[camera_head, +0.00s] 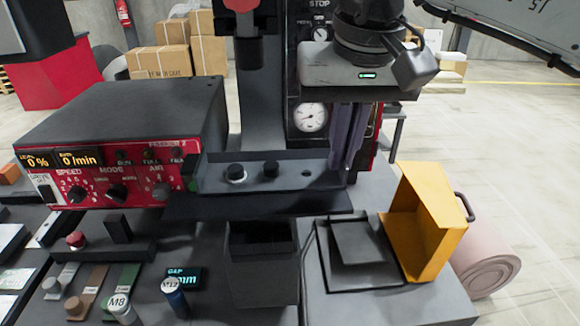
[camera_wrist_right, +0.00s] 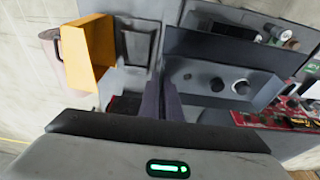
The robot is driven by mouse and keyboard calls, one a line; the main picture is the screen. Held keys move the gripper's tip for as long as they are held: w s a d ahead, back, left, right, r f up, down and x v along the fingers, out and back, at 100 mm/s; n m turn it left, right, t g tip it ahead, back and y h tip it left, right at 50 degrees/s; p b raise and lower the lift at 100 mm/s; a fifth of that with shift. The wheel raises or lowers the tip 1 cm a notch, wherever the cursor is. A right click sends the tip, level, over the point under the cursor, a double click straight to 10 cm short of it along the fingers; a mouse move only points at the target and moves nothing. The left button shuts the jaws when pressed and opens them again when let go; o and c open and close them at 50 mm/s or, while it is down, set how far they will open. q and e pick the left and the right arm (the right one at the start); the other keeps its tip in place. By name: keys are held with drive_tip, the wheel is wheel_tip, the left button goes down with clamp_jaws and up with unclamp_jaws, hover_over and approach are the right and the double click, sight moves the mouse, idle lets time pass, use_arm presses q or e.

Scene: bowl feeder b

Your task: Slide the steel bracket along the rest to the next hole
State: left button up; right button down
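The steel bracket (camera_head: 210,178) is a long grey piece lying left to right in front of the machine column. It carries two dark round parts, and a small open hole shows toward its right end. In the right wrist view the bracket (camera_wrist_right: 200,92) runs to the right from the fingers. My right gripper (camera_head: 348,165) points down at the bracket's right end. Its two dark fingers (camera_wrist_right: 162,90) are close together with a thin gap. Whether the bracket's end is between them is hidden. The rest under the bracket cannot be made out clearly. My left gripper is not in view.
A red-fronted control box (camera_head: 110,165) stands close at the left. A dark open bin (camera_head: 262,250) is in front, with a yellow angled chute (camera_head: 425,215) at the right. A pressure gauge (camera_head: 311,117) sits on the column behind. Labelled parts lie at the front left.

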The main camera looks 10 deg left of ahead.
drive_tip(key=shift+s+a+p, duration=0.2)
drive_tip(key=shift+a+p, duration=0.1)
drive_tip(key=shift+a, duration=0.6)
drive_tip(key=shift+s+p, duration=0.1)
drive_tip(key=shift+p, duration=0.2)
idle(0.6)
drive_tip(key=c, duration=1.9)
unclamp_jaws()
